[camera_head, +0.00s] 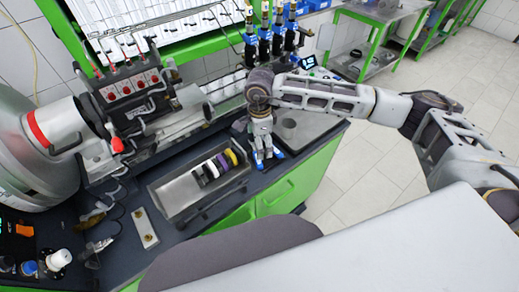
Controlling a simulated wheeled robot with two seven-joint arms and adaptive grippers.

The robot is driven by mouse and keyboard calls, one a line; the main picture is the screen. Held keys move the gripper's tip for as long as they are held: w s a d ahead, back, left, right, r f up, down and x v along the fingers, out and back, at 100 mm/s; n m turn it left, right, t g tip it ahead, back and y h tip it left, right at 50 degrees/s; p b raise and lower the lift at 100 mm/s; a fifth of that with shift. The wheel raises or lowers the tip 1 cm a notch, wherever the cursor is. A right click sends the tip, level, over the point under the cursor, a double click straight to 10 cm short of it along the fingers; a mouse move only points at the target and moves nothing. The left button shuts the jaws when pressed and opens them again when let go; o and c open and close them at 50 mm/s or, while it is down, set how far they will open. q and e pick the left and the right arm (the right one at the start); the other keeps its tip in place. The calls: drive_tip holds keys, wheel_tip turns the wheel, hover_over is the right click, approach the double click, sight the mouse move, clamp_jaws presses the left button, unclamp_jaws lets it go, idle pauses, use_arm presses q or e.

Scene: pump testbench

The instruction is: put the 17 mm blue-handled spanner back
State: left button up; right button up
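I cannot make out the 17 mm blue-handled spanner with certainty in the head view. My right arm reaches in from the right, and its gripper (268,156) points down at the right end of the bench, beside the open tray (178,194). Blue shows at its fingertips; at this size I cannot tell whether that is finger pads or a held handle. The tray holds a row of rings or discs (214,168) in black, white, purple and yellow. My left gripper is not in view.
Several upright tools with blue parts (264,42) stand behind my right gripper. A grey machine (35,150) and a block with red parts (132,88) fill the left. A small plate (145,228) lies left of the tray. Tiled floor (365,165) is clear at right.

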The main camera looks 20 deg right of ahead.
drive_tip(key=shift+r, duration=2.25)
